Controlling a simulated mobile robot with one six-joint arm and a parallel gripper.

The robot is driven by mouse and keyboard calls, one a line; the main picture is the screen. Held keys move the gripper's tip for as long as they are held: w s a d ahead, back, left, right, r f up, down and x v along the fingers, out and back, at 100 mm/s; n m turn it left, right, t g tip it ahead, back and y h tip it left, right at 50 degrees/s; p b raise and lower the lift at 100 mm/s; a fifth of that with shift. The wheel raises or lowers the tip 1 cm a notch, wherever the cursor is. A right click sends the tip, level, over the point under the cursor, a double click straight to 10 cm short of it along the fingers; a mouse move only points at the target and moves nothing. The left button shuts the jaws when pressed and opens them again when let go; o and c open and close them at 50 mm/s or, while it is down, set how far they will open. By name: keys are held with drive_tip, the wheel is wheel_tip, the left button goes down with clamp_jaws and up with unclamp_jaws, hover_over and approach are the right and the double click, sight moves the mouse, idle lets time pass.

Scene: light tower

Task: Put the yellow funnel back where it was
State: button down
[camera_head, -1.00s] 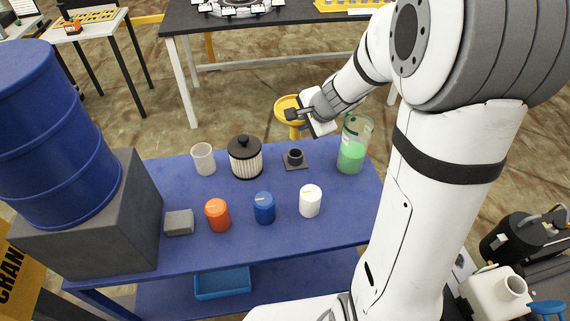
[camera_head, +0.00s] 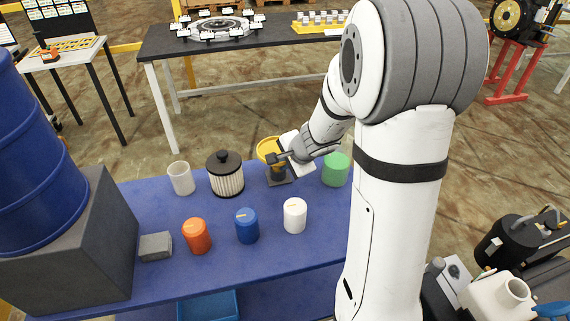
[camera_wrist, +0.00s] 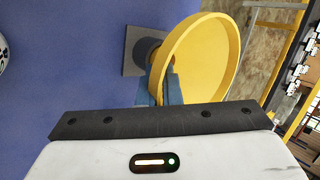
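The yellow funnel (camera_head: 269,146) is at my gripper (camera_head: 277,158), above the back part of the blue table. In the wrist view the funnel's wide bowl (camera_wrist: 205,58) is tilted toward the camera, and my gripper (camera_wrist: 163,90) is at its near-left side, seemingly shut on it. The dark holder, a square plate with a round socket (camera_head: 279,178), is directly below the funnel. It also shows in the wrist view (camera_wrist: 134,55), partly behind the funnel. The lower end of the funnel is hidden, so I cannot tell whether it is in the socket.
On the blue table (camera_head: 190,218) stand a clear cup (camera_head: 181,178), a black-lidded filter (camera_head: 226,175), a green-filled beaker (camera_head: 336,169) close right, a grey block (camera_head: 155,246), and orange (camera_head: 197,236), blue (camera_head: 247,226) and white (camera_head: 295,215) jars. A blue drum (camera_head: 40,160) stands left.

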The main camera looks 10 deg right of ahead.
drive_tip(key=shift+f, duration=0.1)
drive_tip(key=c, duration=1.6)
unclamp_jaws()
drive_tip(key=shift+r, duration=0.25)
drive_tip(key=p+v, duration=0.4)
drive_tip(key=v, duration=0.8)
drive_tip(key=s+a+r+n+g+h, duration=0.1)
drive_tip(key=s+a+r+n+g, duration=0.1)
drive_tip(key=s+n, duration=0.5)
drive_tip(key=s+a+r+n+g+h, duration=0.1)
drive_tip(key=s+a+r+n+g, duration=0.1)
drive_tip(key=s+n, duration=0.5)
drive_tip(key=s, duration=0.4)
drive_tip(key=shift+s+h, duration=0.2)
drive_tip(key=shift+h, duration=0.2)
